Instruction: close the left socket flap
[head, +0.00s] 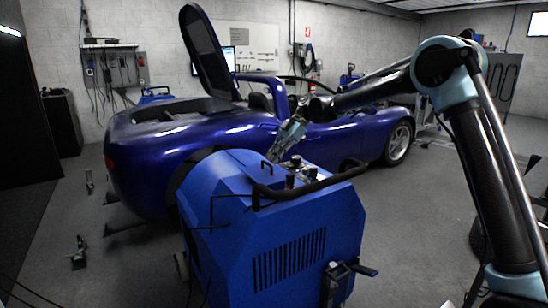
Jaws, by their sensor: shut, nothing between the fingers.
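The blue machine (235,235) stands in front of me. Small black and silver fittings (296,162) sit on its top, too small for me to tell whether one is a socket flap. A black fitting (336,272) with a plate sticking out to the right (363,269) is on its lower front right. I cannot tell which part is the left socket flap, or whether it is open. My gripper (274,155) is shut and empty, pointing down and left over the far top of the machine. Its fingertips look small, and contact is unclear.
A black bar handle (312,184) runs along the machine's top right. A blue car (195,135) with a raised panel (207,52) stands close behind. Wall boxes with cables (117,72) hang at the back left. Floor at the left is mostly free, with small stands (78,252).

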